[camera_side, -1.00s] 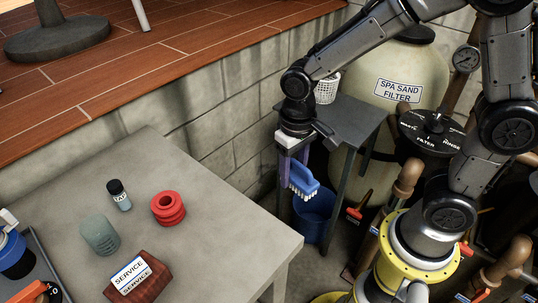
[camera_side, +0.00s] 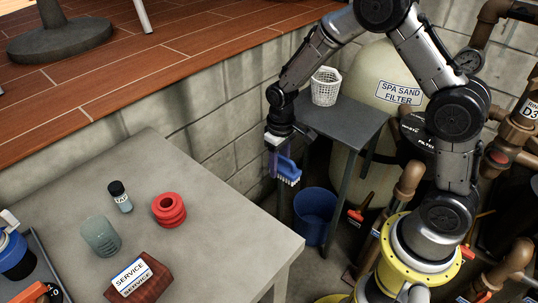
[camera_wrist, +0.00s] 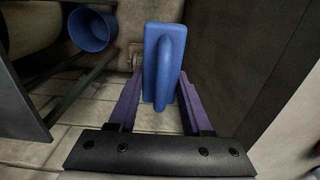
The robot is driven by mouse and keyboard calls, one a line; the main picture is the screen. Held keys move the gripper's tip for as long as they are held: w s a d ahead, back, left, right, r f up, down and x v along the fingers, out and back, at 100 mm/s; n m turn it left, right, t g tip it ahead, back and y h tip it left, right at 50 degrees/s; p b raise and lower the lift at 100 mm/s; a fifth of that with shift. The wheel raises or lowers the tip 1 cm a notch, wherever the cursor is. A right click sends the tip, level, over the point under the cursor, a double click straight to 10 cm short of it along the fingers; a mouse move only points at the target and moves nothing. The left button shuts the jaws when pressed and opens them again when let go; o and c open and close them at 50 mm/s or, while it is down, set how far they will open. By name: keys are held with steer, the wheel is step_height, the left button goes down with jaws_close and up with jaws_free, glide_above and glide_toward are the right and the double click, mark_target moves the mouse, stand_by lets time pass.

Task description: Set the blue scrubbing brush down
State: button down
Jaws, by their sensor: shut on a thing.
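The blue scrubbing brush (camera_side: 288,172) has a blue body and pale bristles. My gripper (camera_side: 277,163) is shut on it and holds it in the air, beyond the far right edge of the grey table (camera_side: 222,225) and beside the dark side stand. In the wrist view the brush (camera_wrist: 163,65) sits between the two purple fingers of my gripper (camera_wrist: 160,100), with its raised handle facing the camera. The bristles are hidden in that view. Floor tiles show far below the brush.
The dark stand (camera_side: 345,125) carries a white basket (camera_side: 326,87). A blue bucket (camera_side: 314,215) stands on the floor below. The table holds a red ribbed ring (camera_side: 168,209), a small bottle (camera_side: 119,197), a grey-green cylinder (camera_side: 100,237) and a service block (camera_side: 138,277). The table's right part is clear.

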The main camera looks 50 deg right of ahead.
stand_by(0.4)
steer(key=shift+s+r+n, duration=0.1)
steer(key=shift+s+n, duration=0.3)
steer(key=shift+n, duration=0.4)
steer(key=s+d+r+m, duration=0.1)
steer(key=s+d+r, duration=0.2)
steer(key=d, duration=0.5)
steer(key=s+d+r, duration=0.4)
steer(key=d, duration=0.5)
steer(key=s+d+r+m, duration=0.1)
steer(key=s+d+r, duration=0.2)
steer(key=d, duration=0.5)
glide_above(342, 126)
steer(key=f, duration=0.9)
steer(key=shift+s+a, duration=0.25)
steer(key=shift+s, duration=0.15)
steer(key=shift+w+d+f, duration=0.2)
steer(key=shift+f, duration=0.15)
steer(key=shift+w+d+f, duration=0.15)
steer(key=shift+f, duration=1.5)
